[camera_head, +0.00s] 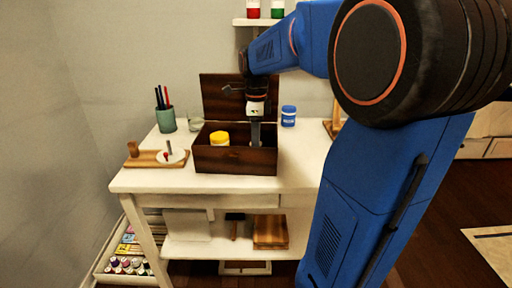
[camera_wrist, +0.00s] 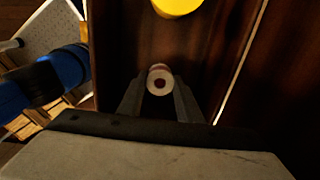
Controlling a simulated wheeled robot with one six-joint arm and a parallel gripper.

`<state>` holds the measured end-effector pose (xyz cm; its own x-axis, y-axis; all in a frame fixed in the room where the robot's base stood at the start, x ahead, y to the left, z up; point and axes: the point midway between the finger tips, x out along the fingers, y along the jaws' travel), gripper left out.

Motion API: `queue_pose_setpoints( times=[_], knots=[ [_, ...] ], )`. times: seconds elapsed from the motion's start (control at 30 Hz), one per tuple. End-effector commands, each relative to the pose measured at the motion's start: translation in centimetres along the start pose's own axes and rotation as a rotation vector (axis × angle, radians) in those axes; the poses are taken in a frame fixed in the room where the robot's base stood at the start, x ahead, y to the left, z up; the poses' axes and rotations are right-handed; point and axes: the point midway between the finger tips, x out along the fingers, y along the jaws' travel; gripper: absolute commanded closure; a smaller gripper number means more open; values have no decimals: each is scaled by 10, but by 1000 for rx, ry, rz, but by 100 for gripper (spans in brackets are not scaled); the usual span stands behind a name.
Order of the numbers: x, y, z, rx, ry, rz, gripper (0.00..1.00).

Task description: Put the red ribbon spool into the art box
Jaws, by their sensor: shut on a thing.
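The art box (camera_head: 236,160) is a dark wooden box on the white table, with its lid (camera_head: 225,97) standing open at the back. My gripper (camera_head: 256,143) reaches down into the right part of the box. In the wrist view my gripper (camera_wrist: 160,92) is shut on a small round spool (camera_wrist: 159,72), seen end-on with a pale rim and a dark reddish centre. The spool is within the box walls; I cannot tell whether it touches the floor. In the head view the front wall hides the fingertips and the spool.
A yellow-lidded jar (camera_head: 219,138) is inside the box at left and also shows in the wrist view (camera_wrist: 178,6). A green pencil cup (camera_head: 166,120), a glass (camera_head: 195,121), a wooden board (camera_head: 157,158) and a blue jar (camera_head: 288,116) stand around the box.

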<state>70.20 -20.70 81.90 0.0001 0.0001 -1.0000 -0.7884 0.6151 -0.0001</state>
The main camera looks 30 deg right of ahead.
Motion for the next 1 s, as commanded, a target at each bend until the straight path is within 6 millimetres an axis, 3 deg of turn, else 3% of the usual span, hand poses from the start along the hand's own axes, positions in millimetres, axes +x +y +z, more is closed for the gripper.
queue_pose_setpoints(
  times=[0.17,0.57,0.6,0.63,1.0],
  knots=[
    [22,0,0,0,0,1,89],
    [26,0,0,0,0,0,89],
    [25,0,0,0,0,0,58],
    [25,0,0,0,0,0,51],
    [23,0,0,0,0,-1,49]
  ],
)
